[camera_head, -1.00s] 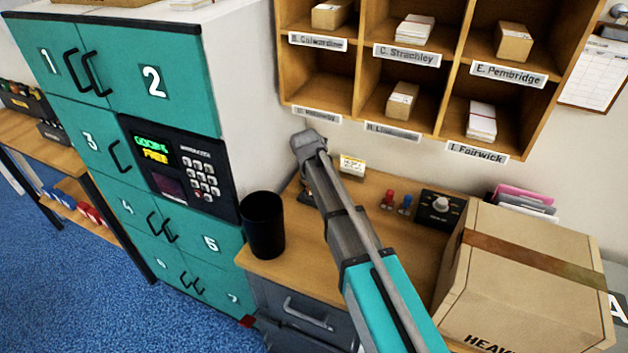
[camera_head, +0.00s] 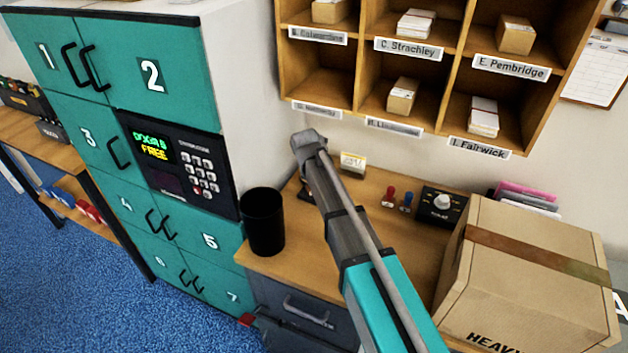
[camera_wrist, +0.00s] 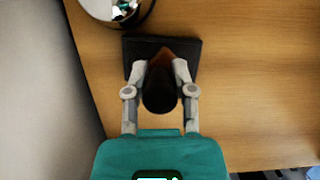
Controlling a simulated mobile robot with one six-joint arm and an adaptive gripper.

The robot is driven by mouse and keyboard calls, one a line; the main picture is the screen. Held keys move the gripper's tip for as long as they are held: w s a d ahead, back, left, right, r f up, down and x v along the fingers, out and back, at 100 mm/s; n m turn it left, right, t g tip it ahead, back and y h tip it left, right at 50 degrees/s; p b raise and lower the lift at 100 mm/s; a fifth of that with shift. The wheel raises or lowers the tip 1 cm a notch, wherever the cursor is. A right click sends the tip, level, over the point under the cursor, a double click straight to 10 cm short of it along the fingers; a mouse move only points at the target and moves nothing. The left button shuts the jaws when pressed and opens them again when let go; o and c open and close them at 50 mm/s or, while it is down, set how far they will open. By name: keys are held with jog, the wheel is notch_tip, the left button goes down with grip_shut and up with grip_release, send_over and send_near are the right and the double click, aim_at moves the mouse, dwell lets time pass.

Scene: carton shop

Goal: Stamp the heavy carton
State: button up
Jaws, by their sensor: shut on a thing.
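The heavy carton (camera_head: 535,265) is a large brown box with a brown tape strip and "HEAVY" lettering on its near side. It stands at the right of the desk in the head view. In the wrist view my gripper (camera_wrist: 160,82) is shut on a dark, round-topped stamp handle (camera_wrist: 160,92). A flat black pad (camera_wrist: 188,48) lies under the stamp on the desk. I cannot tell whether the stamp touches the pad. In the head view my arm reaches over the desk, left of the carton, and mostly hides the stamp and fingers.
A black cup (camera_head: 263,222) stands at the desk's left edge beside teal lockers (camera_head: 150,70). Wooden pigeonholes (camera_head: 450,50) hang above.

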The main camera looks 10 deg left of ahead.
jog(key=shift+s+f+b, duration=0.1)
jog(key=shift+f+b, duration=0.45)
dwell(2.1)
jog(key=shift+r, duration=0.1)
jog(key=shift+r+p, duration=3.45)
jog(key=shift+p, duration=0.1)
